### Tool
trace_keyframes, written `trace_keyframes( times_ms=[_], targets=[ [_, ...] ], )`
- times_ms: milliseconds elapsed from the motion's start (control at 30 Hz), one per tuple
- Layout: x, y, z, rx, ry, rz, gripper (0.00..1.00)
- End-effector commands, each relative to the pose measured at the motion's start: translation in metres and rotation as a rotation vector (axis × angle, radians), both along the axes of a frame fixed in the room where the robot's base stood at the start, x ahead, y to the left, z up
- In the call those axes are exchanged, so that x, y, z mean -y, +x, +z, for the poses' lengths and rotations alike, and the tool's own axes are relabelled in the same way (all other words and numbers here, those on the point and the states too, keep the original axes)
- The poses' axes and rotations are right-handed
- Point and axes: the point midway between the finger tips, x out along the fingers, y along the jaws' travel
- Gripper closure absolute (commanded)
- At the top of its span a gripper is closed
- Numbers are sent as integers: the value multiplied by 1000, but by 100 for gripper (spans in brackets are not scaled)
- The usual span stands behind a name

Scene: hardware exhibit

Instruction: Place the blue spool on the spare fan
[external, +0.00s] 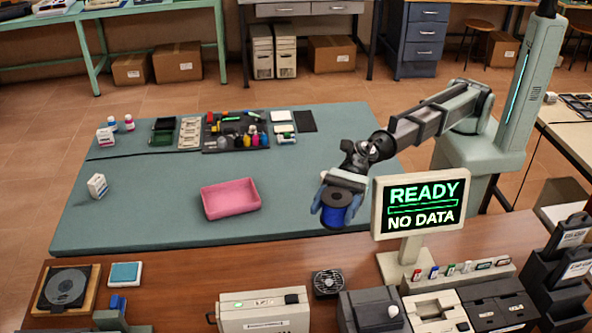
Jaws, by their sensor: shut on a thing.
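The blue spool (334,216) has a dark top and hangs in my gripper (337,207), whose two fingers close on it from the left and right. It is near the front right edge of the green mat, and I cannot tell its exact height. The spare fan (327,283) is a small black square fan on the wooden table in front, below the spool in the picture. The spool and the fan are apart. The top of the fan is bare.
A "READY / NO DATA" screen (420,207) stands close to the right of my gripper. A cream box (262,311) is left of the fan and a dark grey device (371,311) is right of it. A pink tray (230,198) lies on the green mat (120,215).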

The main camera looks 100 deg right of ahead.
Motion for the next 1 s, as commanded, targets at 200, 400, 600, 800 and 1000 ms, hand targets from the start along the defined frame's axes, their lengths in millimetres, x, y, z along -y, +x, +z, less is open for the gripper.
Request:
trace_keyframes(
  times_ms=[200,400,600,800,1000],
  targets=[
    [1,0,-45,-3,-1,-1,89],
    [0,0,-85,-3,-1,-1,89],
    [0,0,-125,-4,-1,-1,89],
    [0,0,-163,-4,0,0,89],
    [0,0,-186,-1,0,1,89]
  ],
)
